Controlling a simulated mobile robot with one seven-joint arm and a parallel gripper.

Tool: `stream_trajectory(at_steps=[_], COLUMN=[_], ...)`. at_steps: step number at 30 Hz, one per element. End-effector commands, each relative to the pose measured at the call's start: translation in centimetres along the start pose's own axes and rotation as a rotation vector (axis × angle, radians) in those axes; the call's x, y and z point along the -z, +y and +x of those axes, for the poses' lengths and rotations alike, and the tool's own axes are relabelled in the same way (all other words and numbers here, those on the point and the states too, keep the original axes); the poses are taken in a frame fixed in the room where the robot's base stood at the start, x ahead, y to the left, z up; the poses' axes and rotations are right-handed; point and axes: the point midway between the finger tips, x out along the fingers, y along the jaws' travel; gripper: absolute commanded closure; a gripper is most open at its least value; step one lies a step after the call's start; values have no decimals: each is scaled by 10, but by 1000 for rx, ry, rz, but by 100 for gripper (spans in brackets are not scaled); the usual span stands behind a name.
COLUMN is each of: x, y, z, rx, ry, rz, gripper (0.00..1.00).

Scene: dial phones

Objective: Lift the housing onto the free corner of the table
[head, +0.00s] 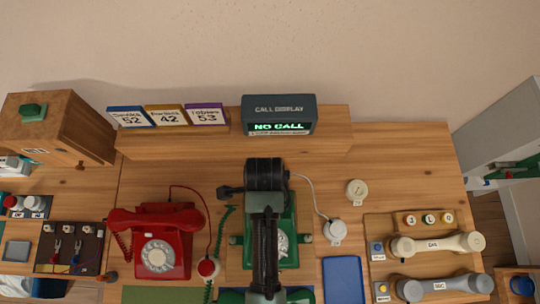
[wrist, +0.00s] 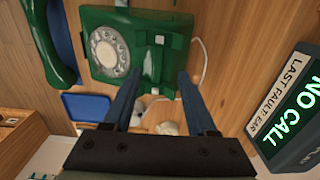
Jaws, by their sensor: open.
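The green phone housing (head: 288,228), with its white dial, stands at the middle of the table in the head view, largely hidden under my arm. In the wrist view the green housing (wrist: 155,45) and its dial (wrist: 109,50) fill the upper middle. My gripper (wrist: 160,78) is open, its two blue-grey fingers apart with the lower part of the housing between or just beyond their tips; I cannot tell whether they touch it. A green handset (wrist: 48,45) lies apart from the housing at the left of the wrist view.
A red phone (head: 160,250) stands left of the green one. A call display (head: 279,115) reading NO CALL stands on the back shelf. A blue mat (head: 343,280), a white round part (head: 335,231) with a cord and a handset board (head: 378,222) lie to the right.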

Motion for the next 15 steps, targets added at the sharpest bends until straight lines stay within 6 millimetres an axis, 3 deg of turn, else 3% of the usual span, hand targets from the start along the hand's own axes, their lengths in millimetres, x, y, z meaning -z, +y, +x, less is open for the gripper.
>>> stream_trajectory(at_steps=[10,15], x=[7,7], y=[5,5], z=[41,51], rx=[-4,-1], ry=[-1,-1], rz=[1,1], gripper=[43,43])
